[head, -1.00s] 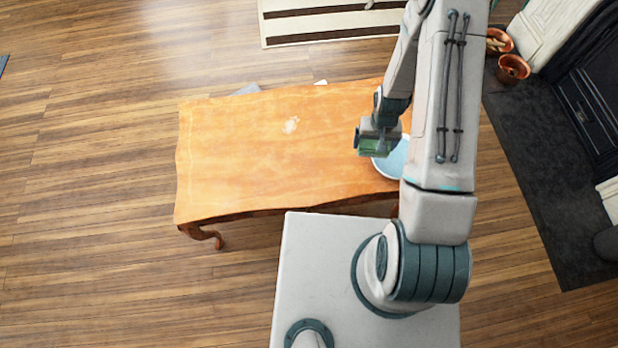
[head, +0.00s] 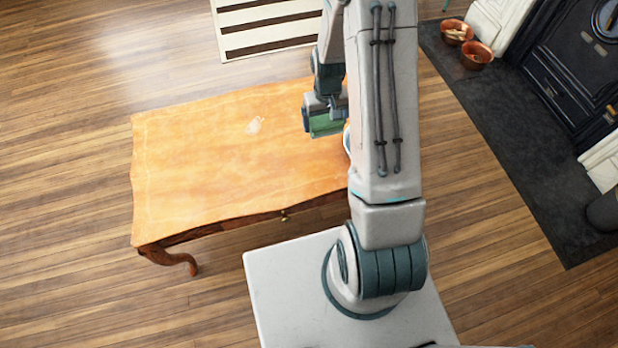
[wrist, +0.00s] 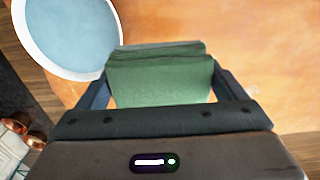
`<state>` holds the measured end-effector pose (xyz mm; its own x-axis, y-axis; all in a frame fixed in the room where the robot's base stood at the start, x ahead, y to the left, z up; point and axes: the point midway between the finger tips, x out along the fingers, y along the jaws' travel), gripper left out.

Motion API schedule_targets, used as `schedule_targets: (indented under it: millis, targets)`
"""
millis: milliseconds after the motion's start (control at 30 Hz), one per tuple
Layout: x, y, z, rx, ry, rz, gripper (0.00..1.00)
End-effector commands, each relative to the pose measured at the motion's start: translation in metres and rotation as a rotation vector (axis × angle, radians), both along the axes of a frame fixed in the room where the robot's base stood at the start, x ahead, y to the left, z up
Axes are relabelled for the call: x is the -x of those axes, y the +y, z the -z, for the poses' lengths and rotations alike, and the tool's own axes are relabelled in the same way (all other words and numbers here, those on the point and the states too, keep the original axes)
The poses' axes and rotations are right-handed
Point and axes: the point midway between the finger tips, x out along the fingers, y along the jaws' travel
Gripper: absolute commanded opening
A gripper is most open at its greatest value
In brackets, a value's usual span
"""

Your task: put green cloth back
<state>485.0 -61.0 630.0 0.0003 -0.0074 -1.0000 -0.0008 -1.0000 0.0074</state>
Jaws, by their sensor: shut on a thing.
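The green cloth (wrist: 160,80) is a folded, layered block between the fingers of my gripper (wrist: 160,92) in the wrist view. My gripper is shut on it. In the head view the green cloth (head: 326,125) shows below my gripper (head: 324,118), over the right part of the wooden table (head: 220,160). The cloth appears held above the tabletop; the exact gap cannot be told. A round dish (wrist: 68,35), pale blue inside with a white rim, is beside the cloth in the wrist view. In the head view my arm hides most of it.
A white slatted piece (head: 268,28) lies beyond the table. Two copper-coloured pots (head: 477,55) stand on the dark hearth (head: 500,130) at the right, by the black fireplace (head: 570,75).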

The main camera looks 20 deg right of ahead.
Motion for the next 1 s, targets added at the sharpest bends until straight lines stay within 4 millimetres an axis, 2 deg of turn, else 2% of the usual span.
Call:
schedule_targets:
  millis: [33, 333, 600, 767, 1000]
  targets:
    - [-0.002, -0.007, 0.012, 0.001, -0.007, 0.002, 0.72]
    - [0.003, -0.037, 0.007, -0.003, -0.006, 0.001, 0.72]
    - [0.009, -0.045, 0.001, -0.007, -0.003, -0.002, 0.72]
    - [0.019, -0.026, 0.013, -0.008, 0.001, -0.006, 0.72]
    - [0.04, 0.025, 0.048, -0.007, 0.001, -0.008, 0.72]
